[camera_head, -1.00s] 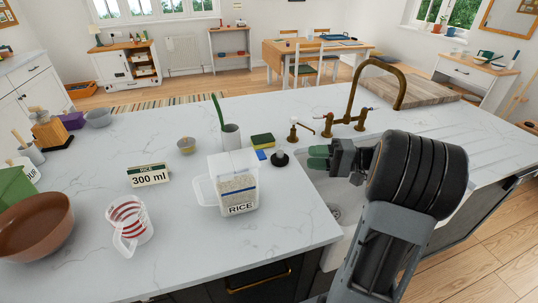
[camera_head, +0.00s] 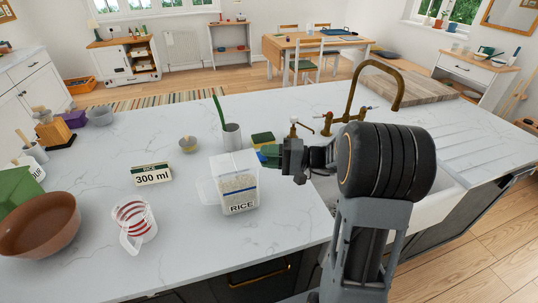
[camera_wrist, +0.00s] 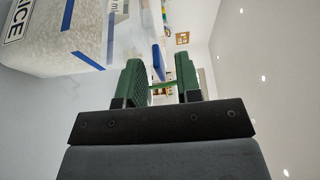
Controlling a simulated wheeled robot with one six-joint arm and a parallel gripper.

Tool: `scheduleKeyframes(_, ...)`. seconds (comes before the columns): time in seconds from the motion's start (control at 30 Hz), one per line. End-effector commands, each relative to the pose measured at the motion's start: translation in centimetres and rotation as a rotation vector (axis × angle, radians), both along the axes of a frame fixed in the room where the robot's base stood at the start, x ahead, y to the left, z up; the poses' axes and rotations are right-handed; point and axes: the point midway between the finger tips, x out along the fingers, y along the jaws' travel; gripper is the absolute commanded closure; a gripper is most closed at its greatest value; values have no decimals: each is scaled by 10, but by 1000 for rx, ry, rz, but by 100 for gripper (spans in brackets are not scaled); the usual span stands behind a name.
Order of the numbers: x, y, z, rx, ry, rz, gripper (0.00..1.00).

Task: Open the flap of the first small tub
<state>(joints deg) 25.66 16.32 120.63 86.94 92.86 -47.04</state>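The small tub (camera_head: 239,194) is clear, holds pale rice and bears a RICE label. It stands upright on the white counter; its see-through top is hard to make out in the head view. In the wrist view the tub (camera_wrist: 65,30) lies sideways at the upper left. A blue flat piece (camera_wrist: 158,62) shows near its top end; I cannot tell surely whether it is the flap. My gripper (camera_head: 262,155) is just right of the tub's top. Its green fingers (camera_wrist: 160,82) are apart with nothing held between them. I see no contact with the tub.
A measuring jug (camera_head: 134,224) and a 300 ml card (camera_head: 152,175) stand left of the tub. Behind are a small bowl (camera_head: 188,144), a grey pot (camera_head: 231,137) and a sponge (camera_head: 263,138). The brass tap (camera_head: 378,85) and sink are to the right.

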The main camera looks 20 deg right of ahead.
Motion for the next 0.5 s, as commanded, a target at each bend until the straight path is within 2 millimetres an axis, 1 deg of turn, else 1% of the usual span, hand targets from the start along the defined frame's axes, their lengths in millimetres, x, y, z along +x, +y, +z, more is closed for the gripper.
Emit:
scheduleKeyframes(0.23,0,1,0,0,1,0,68)
scheduleKeyframes(0.27,0,1,0,0,1,0,70)
scheduleKeyframes(0.5,0,1,0,0,1,0,93)
